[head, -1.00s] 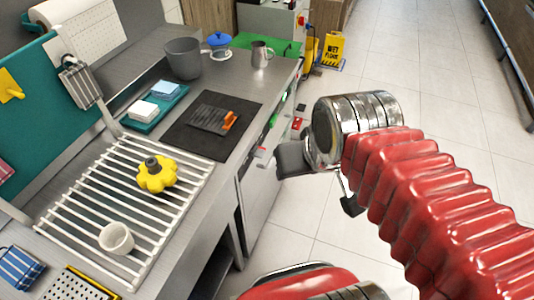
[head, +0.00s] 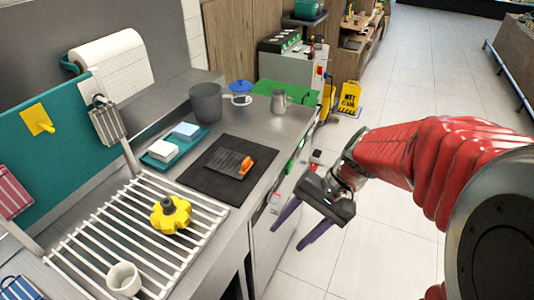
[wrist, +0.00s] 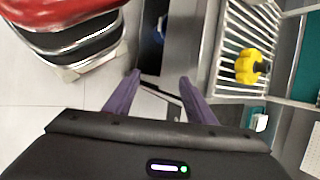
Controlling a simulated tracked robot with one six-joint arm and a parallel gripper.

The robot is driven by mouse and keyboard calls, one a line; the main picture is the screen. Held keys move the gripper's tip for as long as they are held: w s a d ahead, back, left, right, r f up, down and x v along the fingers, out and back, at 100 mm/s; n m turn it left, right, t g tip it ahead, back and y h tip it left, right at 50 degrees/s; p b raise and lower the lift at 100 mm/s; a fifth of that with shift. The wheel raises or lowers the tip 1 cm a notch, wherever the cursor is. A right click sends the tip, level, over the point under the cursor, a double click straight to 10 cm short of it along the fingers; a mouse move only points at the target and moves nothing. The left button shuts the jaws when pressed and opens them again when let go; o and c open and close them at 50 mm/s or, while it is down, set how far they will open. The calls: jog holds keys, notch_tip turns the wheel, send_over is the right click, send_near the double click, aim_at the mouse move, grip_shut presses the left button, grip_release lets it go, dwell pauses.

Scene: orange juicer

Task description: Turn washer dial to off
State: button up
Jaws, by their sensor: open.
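My gripper (head: 287,238) is open and empty, its two purple fingers pointing down and left, in front of the counter's front side. It also shows in the wrist view (wrist: 160,76), fingers apart with nothing between them. A pale front panel (head: 268,245) sits under the counter, with small red, white and green parts near its upper edge. I cannot tell which of these, if any, is the washer dial or how it is set. The gripper appears apart from the panel.
A steel counter holds a slatted rack (head: 85,243) with a yellow lobed knob (head: 170,214) and a white cup (head: 123,279). A dark mat (head: 205,183) with an orange-handled tool, a grey bucket (head: 207,103) and a metal jug (head: 280,102) stand beyond.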

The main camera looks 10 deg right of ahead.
jog(key=w+f+m+y, duration=0.4)
jog(key=m+t+y, duration=0.4)
jog(key=m+t, duration=0.7)
jog(key=m, duration=0.1)
send_near(274, 199)
jog(key=v, duration=0.6)
jog(key=shift+d+f, duration=0.15)
jog(key=shift+d, duration=0.1)
jog(key=shift+w+a, duration=0.1)
jog(key=x, duration=1.3)
jog(key=shift+a, duration=0.3)
jog(key=shift+w, duration=0.15)
